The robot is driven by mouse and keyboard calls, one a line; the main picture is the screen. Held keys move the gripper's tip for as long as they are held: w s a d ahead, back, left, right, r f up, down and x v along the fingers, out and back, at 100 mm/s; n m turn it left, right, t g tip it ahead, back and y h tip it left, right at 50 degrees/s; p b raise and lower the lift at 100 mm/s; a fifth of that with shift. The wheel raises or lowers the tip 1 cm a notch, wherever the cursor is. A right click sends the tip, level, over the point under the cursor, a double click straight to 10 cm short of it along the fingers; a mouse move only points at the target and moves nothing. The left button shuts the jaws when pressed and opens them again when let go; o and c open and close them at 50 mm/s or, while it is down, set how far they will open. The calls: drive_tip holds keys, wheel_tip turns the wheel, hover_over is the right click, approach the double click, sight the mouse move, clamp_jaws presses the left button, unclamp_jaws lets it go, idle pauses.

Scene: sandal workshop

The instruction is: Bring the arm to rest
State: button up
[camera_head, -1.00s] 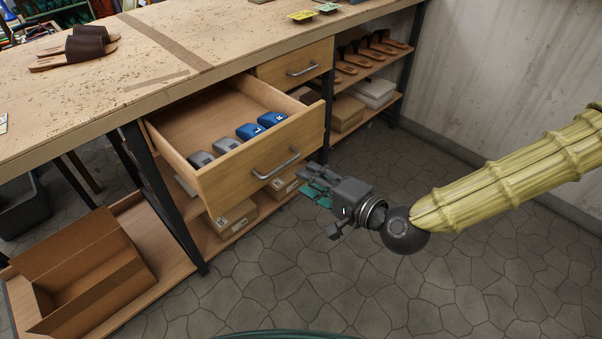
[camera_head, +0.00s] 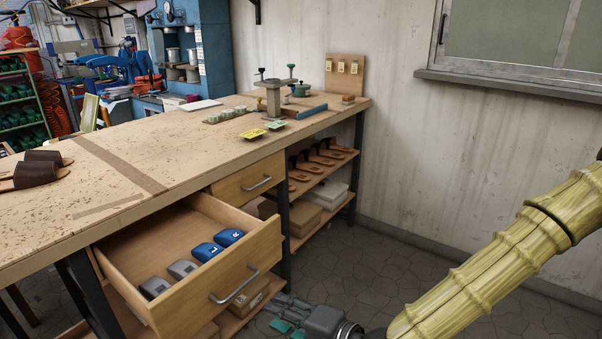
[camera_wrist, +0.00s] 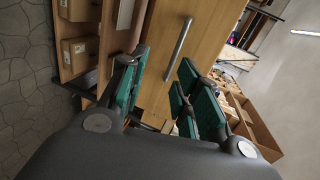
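My gripper (camera_head: 284,314) is at the bottom edge of the head view, partly cut off, beside the front of the open drawer (camera_head: 262,262). In the wrist view my gripper (camera_wrist: 162,95) has its two teal-padded fingers apart, with nothing between them. The drawer front (camera_wrist: 213,30) and its metal handle (camera_wrist: 178,48) show beyond the fingers, clear of them. My arm reaches in from the right in a yellow, ribbed cover.
The drawer holds two grey blocks (camera_head: 183,269) and two blue blocks (camera_head: 207,251). A closed drawer (camera_head: 235,188) and shelves with sandals (camera_head: 318,156) are further along the workbench (camera_head: 190,135). Brown sandals (camera_head: 35,174) lie on top. Floor (camera_head: 370,270) is open toward the wall.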

drive_tip(key=s+d+f+n+g+h+p, duration=0.1)
drive_tip(key=s+d+f+g+h+p, duration=0.25)
drive_tip(key=f, duration=0.55)
drive_tip(key=s+d+f+n+g+h+p, duration=0.1)
drive_tip(key=s+d+f+h, duration=0.1)
drive_tip(key=s+d+f, duration=0.45)
drive_tip(key=s+d+f+n+g+h+p, duration=0.2)
drive_tip(key=s+d+f, duration=0.3)
drive_tip(key=d, duration=0.3)
drive_tip(key=s+d+f+n+g+h+p, duration=0.2)
drive_tip(key=s+d+f+h, duration=0.2)
drive_tip(key=s+d, duration=0.4)
drive_tip(key=shift+s+d+f+h+p, duration=0.2)
drive_tip(key=shift+d+f+h+p, duration=0.15)
drive_tip(key=shift+d+f, duration=0.45)
drive_tip(key=shift+a+f, duration=0.1)
drive_tip(key=shift+a, duration=0.2)
